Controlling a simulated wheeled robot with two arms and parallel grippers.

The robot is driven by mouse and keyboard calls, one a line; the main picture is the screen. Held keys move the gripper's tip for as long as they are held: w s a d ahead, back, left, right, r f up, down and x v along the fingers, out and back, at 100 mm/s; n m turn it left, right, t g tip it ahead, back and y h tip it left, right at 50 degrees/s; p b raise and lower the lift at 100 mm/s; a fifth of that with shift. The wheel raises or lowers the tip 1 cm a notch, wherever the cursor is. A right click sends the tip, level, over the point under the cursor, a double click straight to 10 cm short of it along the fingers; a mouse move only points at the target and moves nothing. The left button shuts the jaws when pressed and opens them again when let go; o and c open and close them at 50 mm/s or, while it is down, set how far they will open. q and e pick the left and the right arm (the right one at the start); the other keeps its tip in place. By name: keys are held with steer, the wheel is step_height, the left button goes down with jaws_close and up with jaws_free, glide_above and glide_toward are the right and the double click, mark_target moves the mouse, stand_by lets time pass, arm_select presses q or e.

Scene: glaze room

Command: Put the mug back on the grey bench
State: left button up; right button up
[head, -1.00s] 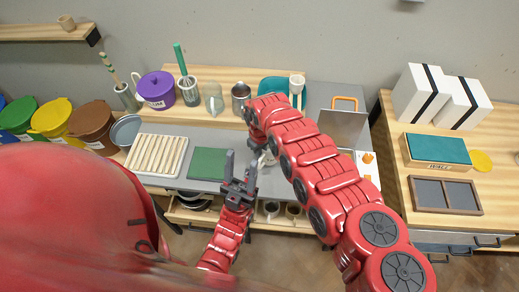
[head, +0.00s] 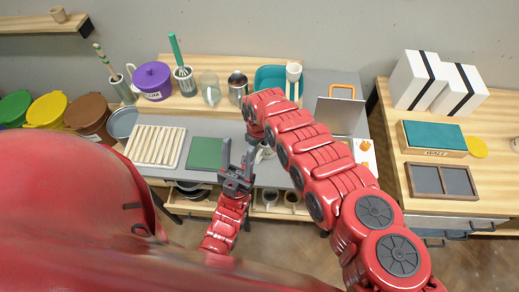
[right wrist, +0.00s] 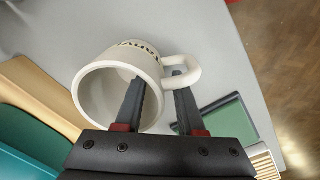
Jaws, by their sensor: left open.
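The mug (right wrist: 115,72) is white with dark lettering on its side. In the right wrist view its mouth faces the lower left and its handle (right wrist: 186,68) points right. My right gripper (right wrist: 158,80) is open, with one finger over the mug's mouth and the other by the handle; a gap shows between the fingertips. In the head view my right arm mostly hides the mug and that gripper, above the grey bench (head: 225,130). My left gripper (head: 239,152) is open and empty, over the bench's front edge.
A green mat (head: 204,153) and a slatted white rack (head: 156,146) lie on the bench's left part. A teal tray (head: 270,76), a metal cup (head: 237,86) and a glass jar (head: 209,88) stand on the wooden shelf behind. Dark-filled cups (head: 270,197) sit under the bench.

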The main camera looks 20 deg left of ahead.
step_height(320, 180, up, 10)
steer(key=b, duration=0.2)
steer(key=shift+s+b, duration=0.1)
steer(key=shift+b, duration=0.2)
steer(key=shift+s+r, duration=0.1)
steer(key=shift+r, duration=0.6)
